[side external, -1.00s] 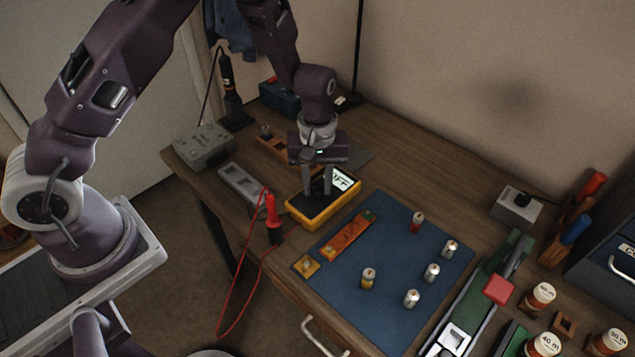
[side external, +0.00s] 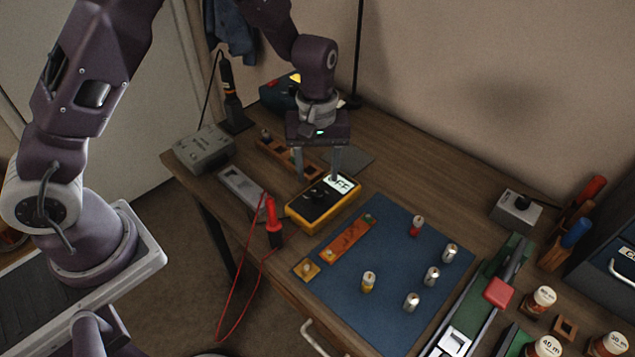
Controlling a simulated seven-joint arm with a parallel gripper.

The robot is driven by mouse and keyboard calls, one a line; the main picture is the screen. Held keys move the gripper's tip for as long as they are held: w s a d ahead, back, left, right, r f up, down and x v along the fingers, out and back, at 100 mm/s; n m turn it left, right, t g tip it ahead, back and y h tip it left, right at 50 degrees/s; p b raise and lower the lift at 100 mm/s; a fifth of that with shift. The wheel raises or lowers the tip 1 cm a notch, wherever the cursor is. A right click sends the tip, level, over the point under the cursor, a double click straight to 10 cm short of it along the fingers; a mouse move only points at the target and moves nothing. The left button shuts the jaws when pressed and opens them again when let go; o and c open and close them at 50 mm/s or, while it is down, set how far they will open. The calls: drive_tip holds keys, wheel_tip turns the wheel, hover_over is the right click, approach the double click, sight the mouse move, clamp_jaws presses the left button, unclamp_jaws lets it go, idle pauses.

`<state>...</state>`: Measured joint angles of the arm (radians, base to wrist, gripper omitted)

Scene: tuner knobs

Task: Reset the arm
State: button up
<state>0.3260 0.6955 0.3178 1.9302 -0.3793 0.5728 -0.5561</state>
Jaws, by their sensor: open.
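My gripper (side external: 317,176) is open and empty, its two fingers apart and pointing down. It is just above the far side of the yellow multimeter (side external: 323,204), and I cannot tell whether the fingertips touch it. The multimeter lies flat on the wooden table, with a dark dial and a lit display reading what looks like "OFF".
A blue mat (side external: 385,285) holds several small cylinders and an orange strip (side external: 347,240). A grey box (side external: 204,148) sits at the back left. Bare wood (side external: 420,165) lies to the right.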

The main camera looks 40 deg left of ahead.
drive_tip(key=shift+r, duration=0.9)
drive_tip(key=s+r+m+t+h, duration=0.15)
drive_tip(key=s+r, duration=0.25)
drive_tip(key=r, duration=0.7)
drive_tip(key=s+a+r+m+t, duration=0.2)
drive_tip(key=s+r+m, duration=0.2)
drive_tip(key=s, duration=0.6)
drive_tip(key=s+a+r+m+t+y, duration=0.1)
drive_tip(key=s+r, duration=0.4)
drive_tip(key=s, duration=0.5)
drive_tip(key=a+m+t, duration=0.1)
drive_tip(key=m, duration=0.1)
drive_tip(key=shift+r+m, duration=0.3)
drive_tip(key=shift+m, duration=0.05)
drive_tip(key=shift+s+y, duration=0.1)
drive_tip(key=shift+y, duration=0.15)
